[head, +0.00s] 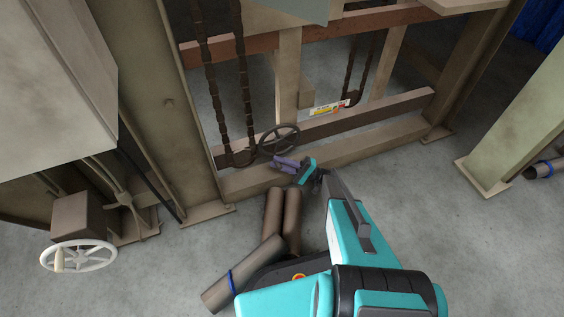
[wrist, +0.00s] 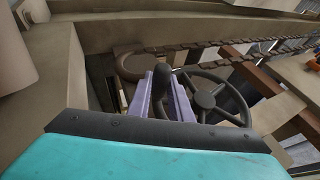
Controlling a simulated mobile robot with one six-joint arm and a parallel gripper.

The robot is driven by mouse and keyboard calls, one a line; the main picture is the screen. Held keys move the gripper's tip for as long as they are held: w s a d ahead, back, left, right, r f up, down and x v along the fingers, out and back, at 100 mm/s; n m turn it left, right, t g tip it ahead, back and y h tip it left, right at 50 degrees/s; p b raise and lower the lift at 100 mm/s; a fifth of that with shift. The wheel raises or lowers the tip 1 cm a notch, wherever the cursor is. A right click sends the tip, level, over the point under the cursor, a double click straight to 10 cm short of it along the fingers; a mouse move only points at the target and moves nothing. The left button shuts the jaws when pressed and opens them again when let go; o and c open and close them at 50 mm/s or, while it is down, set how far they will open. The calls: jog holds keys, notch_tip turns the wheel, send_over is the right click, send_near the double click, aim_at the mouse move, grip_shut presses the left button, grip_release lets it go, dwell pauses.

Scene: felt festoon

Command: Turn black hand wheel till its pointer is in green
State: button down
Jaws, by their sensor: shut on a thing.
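The black hand wheel (head: 280,138) is a dark spoked ring low in the beam frame in the head view; it also shows in the wrist view (wrist: 222,92), right of my fingers. My gripper (head: 280,161) has purple fingers and is just below the wheel's lower edge. In the wrist view my gripper (wrist: 163,85) is shut on a dark upright knob (wrist: 161,79), seemingly the wheel's handle. A small white, yellow and red label (head: 329,107) is on the frame right of the wheel. I cannot make out the pointer or a green zone.
A white hand wheel (head: 78,256) stands at the lower left. Brown pipes (head: 273,222) lie on the floor beside my arm. Dark chains (head: 243,85) hang left of the black wheel. Bare concrete floor (head: 480,245) is free at the right.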

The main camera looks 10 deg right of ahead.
jog(key=shift+w, duration=0.15)
jog(key=c, duration=1.6)
grip_release()
jog(key=p+v, duration=0.1)
jog(key=v, duration=0.6)
jog(key=shift+d+f, duration=0.15)
jog(key=shift+d, duration=0.05)
jog(key=shift+s, duration=0.3)
